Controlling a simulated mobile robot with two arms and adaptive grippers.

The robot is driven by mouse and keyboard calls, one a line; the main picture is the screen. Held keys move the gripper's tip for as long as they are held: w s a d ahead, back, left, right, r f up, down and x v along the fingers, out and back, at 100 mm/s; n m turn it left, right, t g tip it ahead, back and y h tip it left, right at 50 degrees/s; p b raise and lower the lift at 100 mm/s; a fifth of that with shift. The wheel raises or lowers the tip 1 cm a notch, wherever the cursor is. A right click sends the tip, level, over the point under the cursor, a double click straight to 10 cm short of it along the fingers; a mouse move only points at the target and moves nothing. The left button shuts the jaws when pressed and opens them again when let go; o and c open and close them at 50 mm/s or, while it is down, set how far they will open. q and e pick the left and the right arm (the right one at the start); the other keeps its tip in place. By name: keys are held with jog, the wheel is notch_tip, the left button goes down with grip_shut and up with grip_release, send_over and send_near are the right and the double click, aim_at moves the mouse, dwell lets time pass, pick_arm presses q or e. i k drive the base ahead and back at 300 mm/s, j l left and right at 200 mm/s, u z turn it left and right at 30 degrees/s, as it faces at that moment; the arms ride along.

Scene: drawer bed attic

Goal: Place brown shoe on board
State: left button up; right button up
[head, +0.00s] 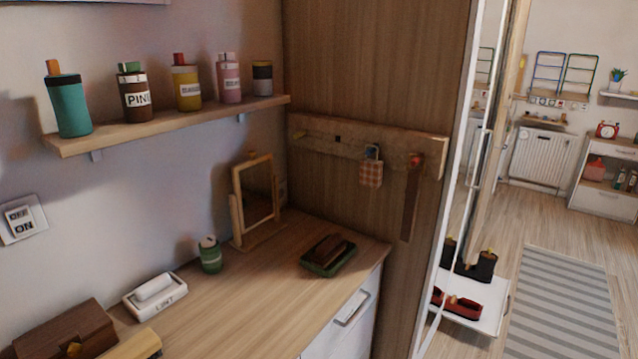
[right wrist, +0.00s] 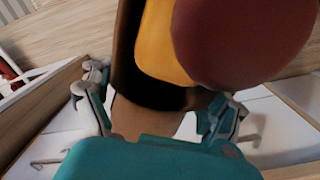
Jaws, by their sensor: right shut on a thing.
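My right gripper (right wrist: 160,112) shows only in the right wrist view. Its fingers are closed around the sides of what looks like the brown shoe (right wrist: 145,118). The part between the fingers is brown, with a dark opening, an orange piece and a large dark red rounded part above it. The close view hides its full shape. In the head view a white board (head: 492,317) lies low at the right, beside the doorway. A pair of red shoes (head: 463,308) and dark boots (head: 482,267) stand on it. My left gripper is not in view.
A wooden counter (head: 240,310) holds a mirror (head: 255,200), a green jar (head: 209,255), a lint box (head: 155,296) and a brush (head: 328,254). A shelf (head: 170,125) carries several bottles. A striped rug (head: 565,310) lies right of the board, with bare floor around.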

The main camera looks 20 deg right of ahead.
aim_at(486, 300)
jog(key=i+l, duration=0.1)
jog(key=l, duration=0.7)
jog(key=i+l, duration=0.1)
jog(key=l, duration=0.7)
jog(key=l+u, duration=0.1)
jog(key=l, duration=0.7)
jog(key=i+l, duration=0.1)
jog(key=l, duration=0.45)
jog(key=i+l, duration=0.1)
jog(key=l, duration=0.4)
jog(key=i+l, duration=0.1)
jog(key=l, duration=0.45)
jog(key=i+l+u, duration=0.1)
jog(key=l, duration=0.95)
jog(key=i+l, duration=0.1)
jog(key=l, duration=0.3)
jog(key=i+l, duration=0.15)
jog(key=l, duration=0.25)
jog(key=i+l, duration=0.1)
jog(key=l, duration=0.3)
jog(key=i+l, duration=0.1)
jog(key=l, duration=0.3)
jog(key=i+l, duration=0.15)
jog(key=l, duration=0.25)
jog(key=u, duration=0.05)
